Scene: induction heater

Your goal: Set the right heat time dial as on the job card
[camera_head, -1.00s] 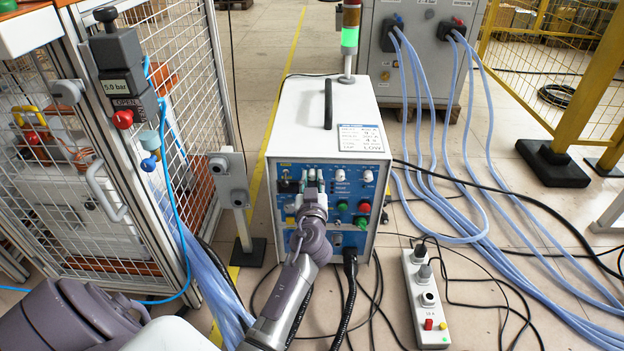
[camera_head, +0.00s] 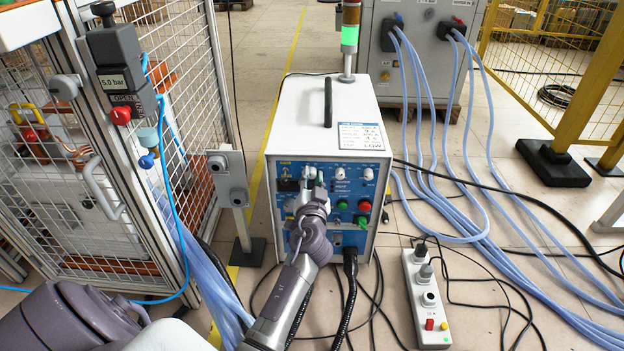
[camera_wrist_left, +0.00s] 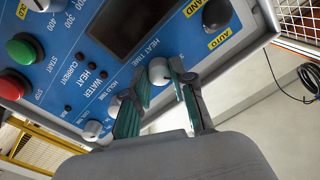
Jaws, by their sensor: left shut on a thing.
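The heater (camera_head: 325,105) is a white box with a blue front panel (camera_wrist_left: 120,30). The job card (camera_head: 365,137) lies on its top; most of its print is too small to read, but LOW shows at the bottom. My left gripper (camera_head: 312,182) is at the upper middle of the panel. In the left wrist view the heat time dial (camera_wrist_left: 158,70), a pale round knob beside the HEAT TIME label, sits between the fingers of my left gripper (camera_wrist_left: 161,88), which is shut on it. The dial's setting cannot be read. My right gripper is not in view.
Other white knobs (camera_head: 340,174) (camera_wrist_left: 92,129) and green (camera_wrist_left: 24,48) and red (camera_wrist_left: 12,84) buttons are close by on the panel. A mesh cage (camera_head: 190,110) stands left. A power strip (camera_head: 427,300) and cables lie on the floor at right.

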